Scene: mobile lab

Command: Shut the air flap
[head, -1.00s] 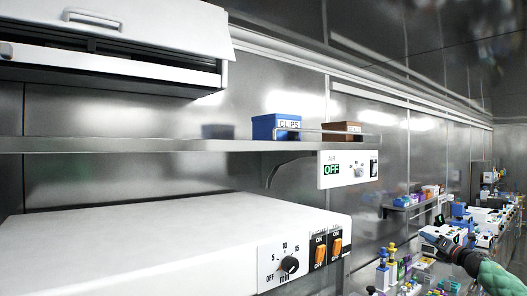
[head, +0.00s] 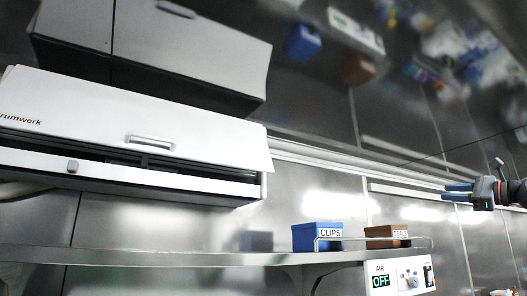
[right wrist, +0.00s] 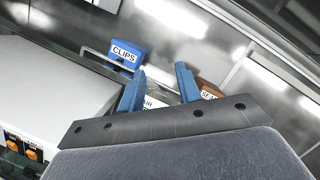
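The air flap (head: 150,138) is the long white front panel of the wall unit at the upper left in the head view. My right gripper (head: 457,192) is at the right edge of the head view, far to the right of the flap. Its blue fingers are apart and empty; the right wrist view (right wrist: 160,88) shows this too. My left gripper is not in view.
A steel shelf (head: 180,257) runs below the unit, carrying a blue CLIPS box (head: 316,238) and a brown SEALS box (head: 387,236) behind a rail. Below it, the AIR panel (head: 398,277) reads OFF. A grey cabinet (head: 190,58) is above the flap. The space between gripper and flap looks free.

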